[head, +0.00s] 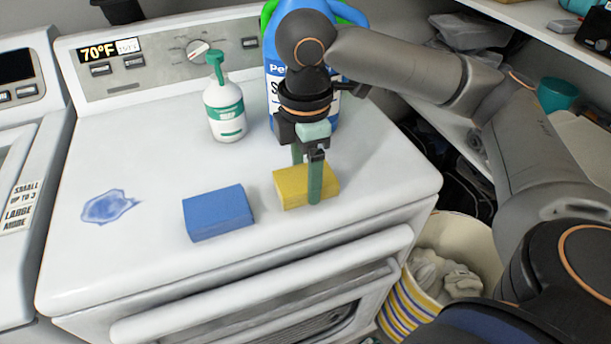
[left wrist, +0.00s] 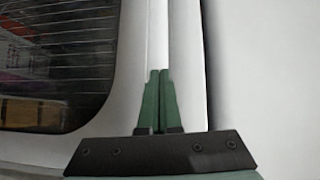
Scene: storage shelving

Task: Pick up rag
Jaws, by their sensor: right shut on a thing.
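A yellow sponge-like block (head: 291,188) lies on the white machine top (head: 150,250), near its front right. My right gripper (head: 306,180) points down over it, with its green fingers on either side, shut on it. The block looks level and at the surface; I cannot tell whether it is lifted. A similar blue block (head: 218,212) lies to its left. No cloth-like rag is clearly visible on the machine top. My left gripper (left wrist: 158,100) shows in the left wrist view with its green fingers together and nothing visible between them.
A flat blue patch (head: 108,207) marks the machine top at left. A striped basket with white cloth (head: 445,275) stands on the right, below shelves.

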